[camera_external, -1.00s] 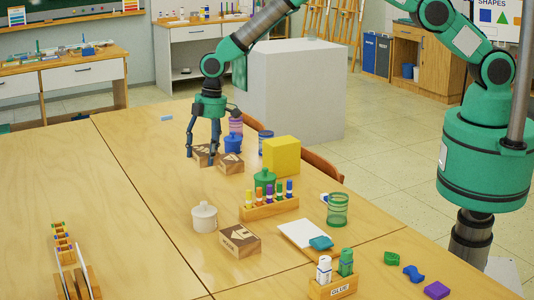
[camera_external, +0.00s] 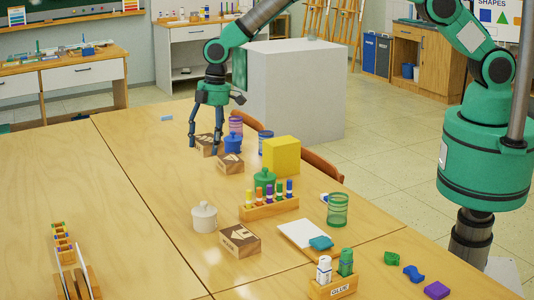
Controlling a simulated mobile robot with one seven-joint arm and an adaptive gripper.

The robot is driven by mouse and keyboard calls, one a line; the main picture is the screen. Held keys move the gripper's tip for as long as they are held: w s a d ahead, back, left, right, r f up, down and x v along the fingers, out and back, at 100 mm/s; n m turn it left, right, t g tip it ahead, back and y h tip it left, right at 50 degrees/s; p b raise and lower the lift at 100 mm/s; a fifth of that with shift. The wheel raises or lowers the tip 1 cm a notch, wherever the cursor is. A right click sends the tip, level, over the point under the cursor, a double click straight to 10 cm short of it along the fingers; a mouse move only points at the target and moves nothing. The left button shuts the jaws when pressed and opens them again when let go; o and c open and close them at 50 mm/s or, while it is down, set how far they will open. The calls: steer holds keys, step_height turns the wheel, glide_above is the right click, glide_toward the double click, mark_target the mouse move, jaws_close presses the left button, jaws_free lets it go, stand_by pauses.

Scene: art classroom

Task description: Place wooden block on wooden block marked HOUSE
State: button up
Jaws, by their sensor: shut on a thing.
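My gripper (camera_external: 204,150) is at the far middle of the table, pointing down, with its fingers shut on a wooden block (camera_external: 207,142). The held block is partly hidden by the fingers, and it appears slightly above the table. A second wooden block (camera_external: 230,164) with a dark marking on top sits just to the right and nearer the camera. A third wooden block (camera_external: 240,240) with a dark picture on top and lettering on its side lies nearer the front. The lettering is too small to read surely.
A blue pot (camera_external: 233,144) and a yellow cube (camera_external: 281,155) stand close to the right. A green pot (camera_external: 264,179), a marker rack (camera_external: 269,207) and a white pot (camera_external: 204,217) stand between the far and front blocks.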

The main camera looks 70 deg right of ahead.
steer(key=s+a+n+p, duration=0.1)
steer(key=s+a+p, duration=0.1)
steer(key=s+a, duration=0.65)
steer(key=s+a+n+p, duration=0.1)
steer(key=s+a+n, duration=0.15)
steer(key=s, duration=1.05)
steer(key=s+a+n+p, duration=0.1)
steer(key=s+a+p, duration=0.1)
steer(key=s+a, duration=0.65)
step_height(320, 180, down, 5)
steer(key=s+d, duration=0.2)
steer(key=shift+f+g, duration=0.2)
steer(key=shift+g, duration=0.1)
glide_above(241, 236)
steer(key=shift+d+f, duration=0.1)
steer(key=shift+f, duration=0.7)
steer(key=shift+f, duration=1.75)
